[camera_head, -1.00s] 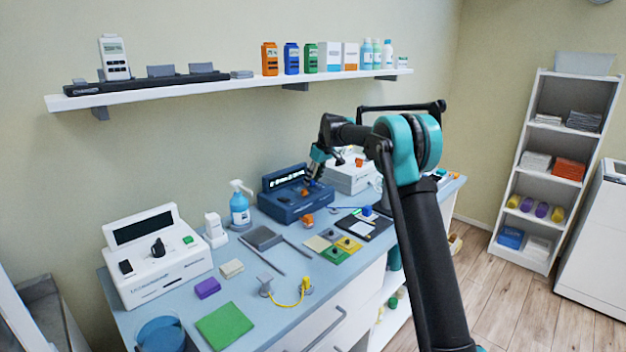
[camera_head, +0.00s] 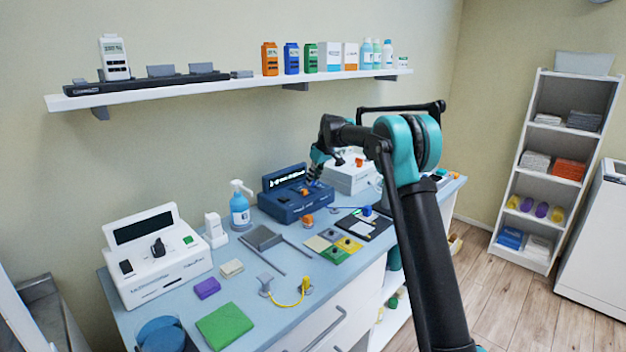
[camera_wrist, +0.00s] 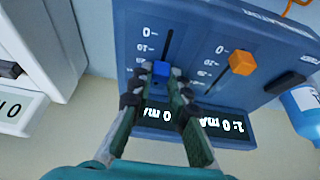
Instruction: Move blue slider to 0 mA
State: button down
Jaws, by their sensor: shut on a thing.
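The blue stimulator box (camera_head: 284,211) stands on the bench against the wall; it also shows upside down in the wrist view (camera_wrist: 205,25). The blue slider (camera_wrist: 160,70) sits in its slot part way along the scale, below the 0 mark in that picture. My gripper (camera_wrist: 160,82) is shut on the blue slider, a dark fingertip on each side. In the head view my gripper (camera_head: 315,180) is over the box's front panel. An orange slider (camera_wrist: 241,62) sits in the other slot. The display (camera_wrist: 205,125) reads "1: 0 mA"; the other reading is partly hidden by my fingers.
A white device (camera_wrist: 20,105) stands beside the box in the wrist view. A spray bottle (camera_head: 239,209) stands left of the box in the head view. Pads (camera_head: 335,254) and a black tray (camera_head: 381,226) lie in front on the bench.

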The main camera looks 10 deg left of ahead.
aim_at(318, 188)
jog(key=shift+s+d, duration=0.7)
jog(key=shift+d, duration=0.2)
jog(key=shift+s+d, duration=0.65)
jog(key=shift+d, duration=0.2)
jog(key=c, duration=1.5)
grip_release()
jog(key=shift+d, duration=0.1)
jog(key=shift+o, duration=0.3)
jog(key=shift+r, duration=0.1)
jog(key=v, duration=1.1)
jog(key=shift+r, duration=0.4)
jog(key=shift+s+d, duration=0.1)
jog(key=shift+s, duration=0.05)
